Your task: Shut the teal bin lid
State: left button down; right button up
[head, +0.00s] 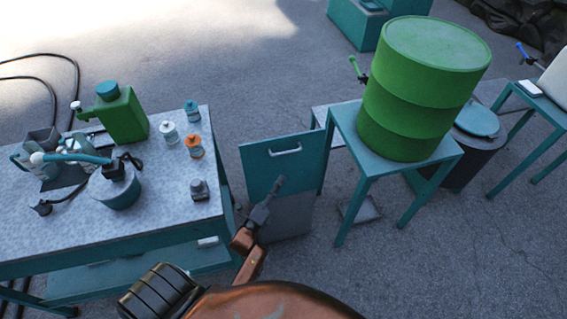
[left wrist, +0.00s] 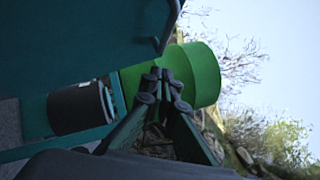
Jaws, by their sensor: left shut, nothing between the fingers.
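The teal lid (head: 262,169) is a flat panel with a pale bar handle (head: 285,152); it stands raised above a grey bin body (head: 290,218) between the workbench and the drum stand. My left gripper (head: 279,183) is shut and empty, in front of the panel's lower part and below the handle in the head view. I cannot tell whether it touches the panel. In the left wrist view the gripper's closed fingertips (left wrist: 165,74) show near a large teal panel (left wrist: 70,40), with a handle end at its edge. My right gripper is out of view.
The workbench (head: 60,221) at left carries a green can (head: 121,115), bottles and a pot. A green drum (head: 420,95) stands on a teal stand right of the bin. A dark round bin (head: 465,155) stands behind it. Floor before the stand is mostly clear.

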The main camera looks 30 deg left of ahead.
pick_arm(q)
jog(key=w+a+r, duration=0.2)
jog(key=w+r, duration=0.1)
jog(key=w, duration=0.3)
jog(key=shift+a, duration=0.35)
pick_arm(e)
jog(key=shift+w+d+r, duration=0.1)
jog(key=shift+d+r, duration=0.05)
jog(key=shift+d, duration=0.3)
pick_arm(q)
jog(key=shift+w+r, duration=0.1)
